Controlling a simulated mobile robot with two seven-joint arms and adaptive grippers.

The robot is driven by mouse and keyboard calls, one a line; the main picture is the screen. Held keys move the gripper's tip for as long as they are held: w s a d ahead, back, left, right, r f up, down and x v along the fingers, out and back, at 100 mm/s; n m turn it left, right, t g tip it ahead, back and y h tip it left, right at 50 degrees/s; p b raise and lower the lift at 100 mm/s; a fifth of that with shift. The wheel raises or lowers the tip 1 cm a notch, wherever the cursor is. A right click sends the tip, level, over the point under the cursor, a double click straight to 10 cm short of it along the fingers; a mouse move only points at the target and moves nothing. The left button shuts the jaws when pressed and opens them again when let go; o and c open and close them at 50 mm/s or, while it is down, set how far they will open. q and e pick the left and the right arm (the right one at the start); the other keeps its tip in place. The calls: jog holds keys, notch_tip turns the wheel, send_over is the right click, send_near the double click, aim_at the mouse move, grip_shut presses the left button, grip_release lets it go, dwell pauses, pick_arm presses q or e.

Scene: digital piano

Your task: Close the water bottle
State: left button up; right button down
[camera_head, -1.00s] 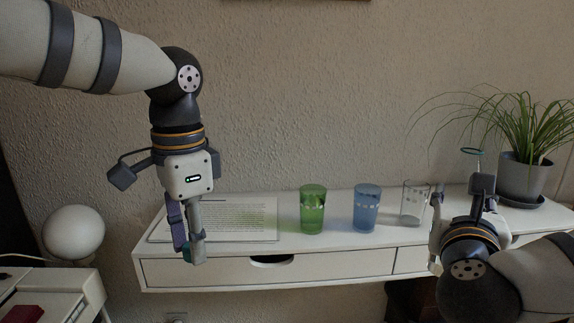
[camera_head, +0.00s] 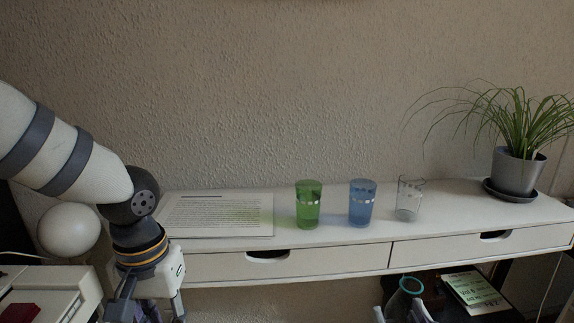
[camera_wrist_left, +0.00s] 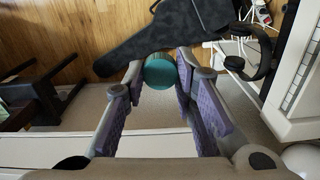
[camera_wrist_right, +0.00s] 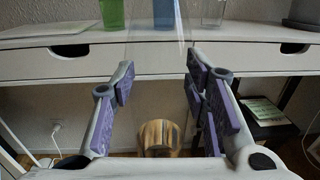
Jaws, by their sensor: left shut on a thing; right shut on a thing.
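A teal cylindrical cap (camera_wrist_left: 161,71) is gripped between the purple-padded fingers of my left gripper (camera_wrist_left: 160,78). In the head view the left wrist is low at the left, and its fingertips are cut off by the bottom edge. My right gripper (camera_head: 405,308) is low at the right, below the shelf front, shut on a clear bottle with a teal rim (camera_head: 411,286). The bottle's see-through wall (camera_wrist_right: 160,60) shows faintly between the right fingers (camera_wrist_right: 160,72). The bottle's lower part is hidden in the head view. Cap and bottle are far apart.
A white wall shelf (camera_head: 330,255) carries a green glass (camera_head: 308,205), a blue glass (camera_head: 362,203), a clear glass (camera_head: 409,199), a paper sheet (camera_head: 215,213) and a potted plant (camera_head: 518,172). A round white lamp (camera_head: 68,231) stands left, close to my left arm.

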jog(key=s+a+f+n+g+y, duration=0.1)
jog(key=a+n+g+y, duration=0.3)
jog(key=a+n+y, duration=0.4)
jog(key=a+y, duration=0.3)
jog(key=a, duration=0.1)
jog(key=shift+s+a+f+y, duration=0.3)
jog(key=shift+s+a+f, duration=0.05)
jog(key=shift+a, duration=0.05)
pick_arm(q)
jog(key=s+d+r+m, duration=0.1)
jog(key=d+r+m, duration=0.4)
jog(key=d+r, duration=0.3)
jog(key=d+r+m, duration=0.5)
jog(key=d+r, duration=0.3)
jog(key=d, duration=0.6)
jog(key=shift+s+d+r, duration=0.2)
jog(key=shift+s+r, duration=0.2)
